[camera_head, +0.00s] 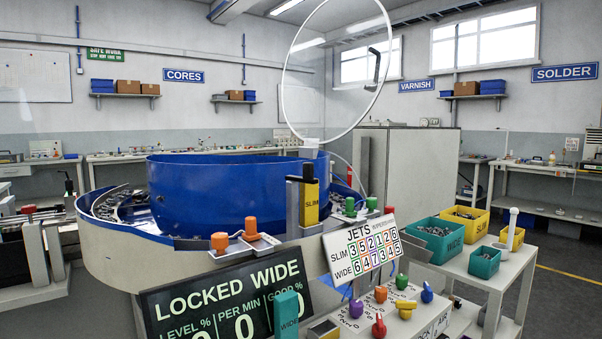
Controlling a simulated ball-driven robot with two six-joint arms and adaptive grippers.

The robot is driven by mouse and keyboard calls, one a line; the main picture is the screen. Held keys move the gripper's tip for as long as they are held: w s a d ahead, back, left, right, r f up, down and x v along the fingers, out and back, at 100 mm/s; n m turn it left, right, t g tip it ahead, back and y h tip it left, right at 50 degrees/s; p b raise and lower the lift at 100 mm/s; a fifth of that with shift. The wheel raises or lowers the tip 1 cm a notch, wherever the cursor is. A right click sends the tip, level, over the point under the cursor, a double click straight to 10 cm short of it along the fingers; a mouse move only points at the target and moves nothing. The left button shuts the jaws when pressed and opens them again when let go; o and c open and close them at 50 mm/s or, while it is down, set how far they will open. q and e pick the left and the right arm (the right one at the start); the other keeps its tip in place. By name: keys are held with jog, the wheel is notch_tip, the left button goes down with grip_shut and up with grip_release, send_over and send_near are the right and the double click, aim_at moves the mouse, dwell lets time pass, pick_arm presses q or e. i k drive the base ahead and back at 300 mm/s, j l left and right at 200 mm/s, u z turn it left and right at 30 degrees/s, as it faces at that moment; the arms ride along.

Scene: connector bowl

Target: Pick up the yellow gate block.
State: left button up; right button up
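The yellow gate block (311,204), marked SLIM, stands upright at the front right of the blue feeder bowl (225,190), beside a grey upright bracket (293,208). A dark piece shows at its top; I cannot tell whether it is part of the block. A teal block (288,315), marked WIDE, stands upright in front of the dark display, at the bottom of the view. Neither of my grippers is in view.
A display (225,302) reads LOCKED WIDE. A white JETS board (361,247) and several coloured knobs (381,294) stand at the front. Teal (435,240) and yellow (484,226) bins sit on a bench at right. A clear round lid (283,85) stands raised above the bowl.

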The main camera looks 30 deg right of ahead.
aim_at(309, 193)
jog(key=k+l+u, duration=0.2)
jog(key=l, duration=0.25)
jog(key=k+l+u, duration=0.2)
jog(key=l, duration=0.25)
jog(key=k+l+u, duration=0.2)
jog(key=l, duration=0.2)
jog(key=i, duration=0.1)
